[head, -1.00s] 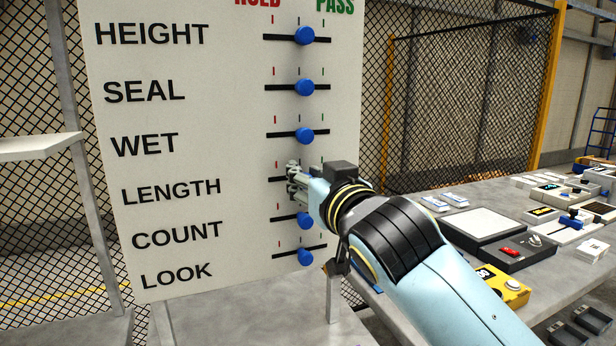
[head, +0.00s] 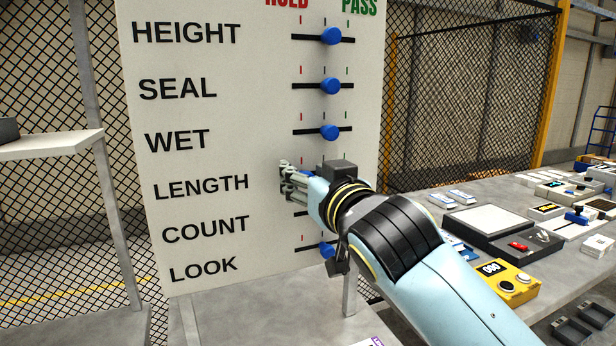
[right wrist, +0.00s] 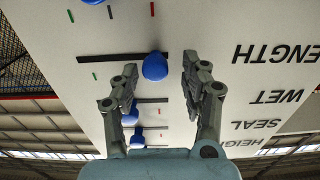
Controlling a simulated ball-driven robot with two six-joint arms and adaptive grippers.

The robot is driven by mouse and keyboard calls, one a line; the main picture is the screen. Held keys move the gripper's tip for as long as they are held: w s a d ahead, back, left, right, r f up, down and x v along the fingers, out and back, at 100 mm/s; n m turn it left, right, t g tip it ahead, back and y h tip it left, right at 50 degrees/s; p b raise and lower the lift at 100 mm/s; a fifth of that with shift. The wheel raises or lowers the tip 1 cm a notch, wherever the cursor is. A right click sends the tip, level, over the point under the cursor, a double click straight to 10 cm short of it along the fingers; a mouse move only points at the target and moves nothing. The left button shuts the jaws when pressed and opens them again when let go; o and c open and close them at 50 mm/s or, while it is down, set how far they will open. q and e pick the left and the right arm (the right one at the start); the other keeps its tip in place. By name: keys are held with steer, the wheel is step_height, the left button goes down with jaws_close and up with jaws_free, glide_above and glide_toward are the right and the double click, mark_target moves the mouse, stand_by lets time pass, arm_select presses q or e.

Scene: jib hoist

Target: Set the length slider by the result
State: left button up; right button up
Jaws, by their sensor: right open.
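A white upright panel (head: 205,110) carries rows of slots with blue knobs, labelled HEIGHT, SEAL, WET, LENGTH, COUNT and LOOK. HOLD in red is at the top left, PASS in green at the top right. My left gripper is not in view.
HEIGHT (head: 331,36), SEAL (head: 331,86) and WET (head: 330,132) knobs are near mid-slot. The LOOK knob (head: 327,250) is just below my arm. A table with a yellow display box (head: 505,280) and a dark-framed tray (head: 490,222) stands right.

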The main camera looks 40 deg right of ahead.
steer(key=v, duration=1.2)
